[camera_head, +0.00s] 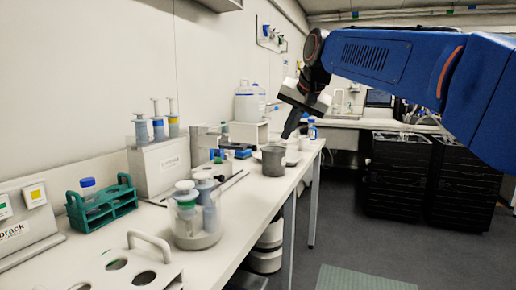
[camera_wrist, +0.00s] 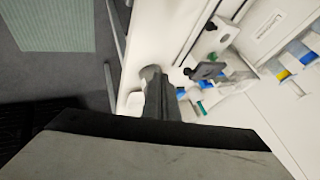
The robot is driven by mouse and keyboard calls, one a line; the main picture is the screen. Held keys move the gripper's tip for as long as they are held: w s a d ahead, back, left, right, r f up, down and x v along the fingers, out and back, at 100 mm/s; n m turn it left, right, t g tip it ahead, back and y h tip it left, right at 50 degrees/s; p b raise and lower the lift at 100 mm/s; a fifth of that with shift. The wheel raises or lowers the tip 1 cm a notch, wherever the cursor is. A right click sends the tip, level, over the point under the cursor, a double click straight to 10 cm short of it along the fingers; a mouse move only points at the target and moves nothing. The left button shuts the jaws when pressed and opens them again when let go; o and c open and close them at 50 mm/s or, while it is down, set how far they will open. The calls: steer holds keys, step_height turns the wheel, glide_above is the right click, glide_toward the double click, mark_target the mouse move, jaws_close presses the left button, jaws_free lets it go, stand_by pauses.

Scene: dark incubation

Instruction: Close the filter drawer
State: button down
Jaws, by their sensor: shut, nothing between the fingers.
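My gripper (camera_head: 289,131) is shut and empty, its dark fingers pointing down above the far part of the bench, close over a grey cup (camera_head: 273,160). In the wrist view the closed fingertips (camera_wrist: 153,75) are in the middle, with the bench edge beside them. A pale bench device (camera_head: 207,143) with a dark part (camera_head: 241,147) sticking out stands left of the gripper. It also shows in the wrist view (camera_wrist: 216,36), with its dark part (camera_wrist: 206,71) apart from my fingers. I cannot tell for certain which part is the filter drawer.
A white box with pipettes (camera_head: 160,166), a green tube rack (camera_head: 102,205) and a clear jar (camera_head: 197,228) stand nearer on the bench. A large bottle (camera_head: 249,103) stands behind. Black crates (camera_head: 398,175) are on the floor at right; the aisle floor is clear.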

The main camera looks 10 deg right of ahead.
mark_target(243, 146)
steer(key=w+a+f, duration=0.5)
steer(key=w+f, duration=0.1)
steer(key=w, duration=0.3)
steer(key=shift+w+a, duration=0.15)
steer(key=shift+w, duration=0.1)
stand_by(0.5)
steer(key=w+a, duration=0.1)
steer(key=a, duration=0.1)
steer(key=w+a, duration=0.3)
steer(key=a, duration=0.1)
steer(key=shift+w, duration=0.15)
steer(key=shift+w+a+r, duration=0.1)
steer(key=shift+w+a, duration=0.15)
steer(key=shift+a, duration=0.05)
